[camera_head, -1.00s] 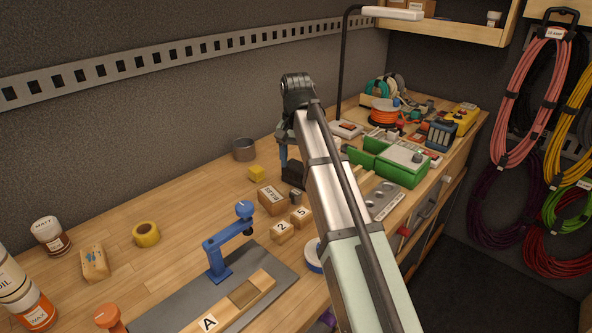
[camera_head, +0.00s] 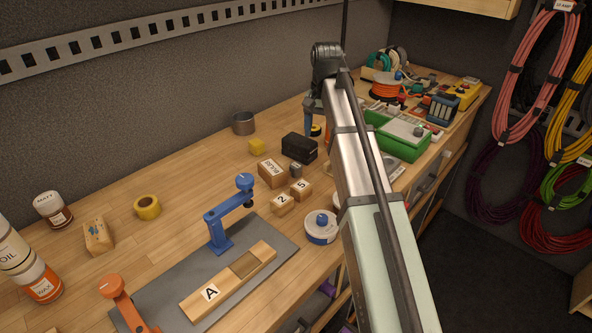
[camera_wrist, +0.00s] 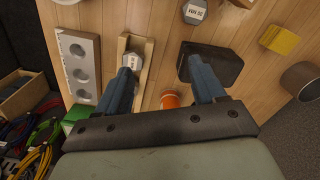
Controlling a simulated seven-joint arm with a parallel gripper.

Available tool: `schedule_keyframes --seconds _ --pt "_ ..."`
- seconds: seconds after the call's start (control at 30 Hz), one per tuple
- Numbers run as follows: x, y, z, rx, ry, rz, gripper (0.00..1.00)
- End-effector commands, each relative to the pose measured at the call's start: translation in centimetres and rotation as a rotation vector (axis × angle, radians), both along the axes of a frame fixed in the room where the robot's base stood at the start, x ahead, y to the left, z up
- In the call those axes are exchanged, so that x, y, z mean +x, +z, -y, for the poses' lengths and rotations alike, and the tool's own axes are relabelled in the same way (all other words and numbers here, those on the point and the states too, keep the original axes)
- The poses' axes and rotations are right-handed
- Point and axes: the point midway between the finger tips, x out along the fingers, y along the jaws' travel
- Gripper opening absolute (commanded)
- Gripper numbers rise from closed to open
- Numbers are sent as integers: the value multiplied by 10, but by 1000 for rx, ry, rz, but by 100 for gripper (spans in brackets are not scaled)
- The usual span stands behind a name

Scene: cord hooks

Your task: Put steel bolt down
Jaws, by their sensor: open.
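My gripper (camera_wrist: 162,70) is open and empty over the bench, its two blue fingers spread. In the head view my gripper (camera_head: 309,133) is just behind the black box. In the wrist view a grey hexagonal steel piece with a printed label, seemingly the steel bolt (camera_wrist: 134,61), lies in a narrow wooden trough (camera_wrist: 144,76) by the left fingertip, partly hidden by it. A similar grey labelled hexagonal piece (camera_wrist: 195,10) stands at the top edge; it seems to be the small grey piece (camera_head: 296,171) in the head view. My arm hides the trough there.
A black box (camera_wrist: 218,64) is by the right finger, with an orange-topped thing (camera_wrist: 170,99) between the fingers. A grey plate with holes (camera_wrist: 80,62) lies left of the trough. A yellow block (camera_head: 257,146) and metal cup (camera_head: 243,123) stand farther left; a green box (camera_head: 402,140) is right.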

Motion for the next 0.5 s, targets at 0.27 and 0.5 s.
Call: schedule_keyframes --seconds 0.27,0.5 --pt "5 -1 19 131 -95 -32 69" --pt "4 2 3 225 -275 -84 69"
